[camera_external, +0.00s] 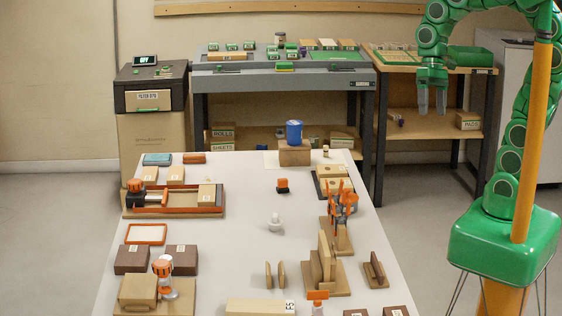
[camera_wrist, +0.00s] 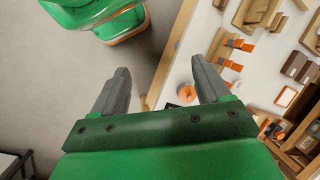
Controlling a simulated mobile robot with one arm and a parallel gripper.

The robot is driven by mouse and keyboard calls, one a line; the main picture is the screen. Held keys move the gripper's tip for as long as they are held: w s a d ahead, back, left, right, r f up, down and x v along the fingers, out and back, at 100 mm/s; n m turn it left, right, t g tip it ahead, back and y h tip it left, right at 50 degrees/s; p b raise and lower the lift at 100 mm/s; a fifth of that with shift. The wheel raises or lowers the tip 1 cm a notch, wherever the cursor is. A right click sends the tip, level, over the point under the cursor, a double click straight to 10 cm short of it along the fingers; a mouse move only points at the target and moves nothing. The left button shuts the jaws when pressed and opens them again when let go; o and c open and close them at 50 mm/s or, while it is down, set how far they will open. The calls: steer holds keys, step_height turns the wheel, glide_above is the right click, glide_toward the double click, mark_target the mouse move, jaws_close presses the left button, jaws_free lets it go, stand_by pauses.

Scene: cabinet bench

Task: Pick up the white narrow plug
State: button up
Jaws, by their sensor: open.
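A small white plug-like piece (camera_external: 275,223), with a wide rounded base and a narrower top, stands alone near the middle of the white table (camera_external: 225,255) in the external view. It is the likeliest match for the white narrow plug, though its shape is small to read. My gripper (camera_external: 432,108) hangs fingers down at the upper right, beyond the table's right edge and well apart from the piece. In the wrist view my gripper (camera_wrist: 162,75) is open, with nothing between its two grey fingers.
An orange-and-black block (camera_external: 282,186) stands behind the white piece. An orange clamp-like fixture (camera_external: 342,200) and upright brown boards (camera_external: 325,258) stand to its right. A blue cup (camera_external: 294,132) stands on a box behind. The table around the piece is clear.

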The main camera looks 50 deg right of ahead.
steer(key=w+a+m+y, duration=0.3)
steer(key=w+a+m, duration=0.2)
steer(key=w+a, duration=0.45)
steer(key=w+a+f+m+y, duration=0.1)
steer(key=w+a+m+y, duration=0.4)
steer(key=w, duration=0.8)
steer(key=w+a+m+y, duration=0.2)
steer(key=w+a+m, duration=0.2)
steer(key=w+a, duration=0.55)
glide_toward(278, 220)
steer(key=shift+a+f+y, duration=0.3)
steer(key=shift+a+f, duration=0.4)
steer(key=shift+a, duration=0.1)
steer(key=shift+x, duration=3.9)
steer(key=c, duration=1)
steer(key=shift+r, duration=0.1)
steer(key=shift+c, duration=0.2)
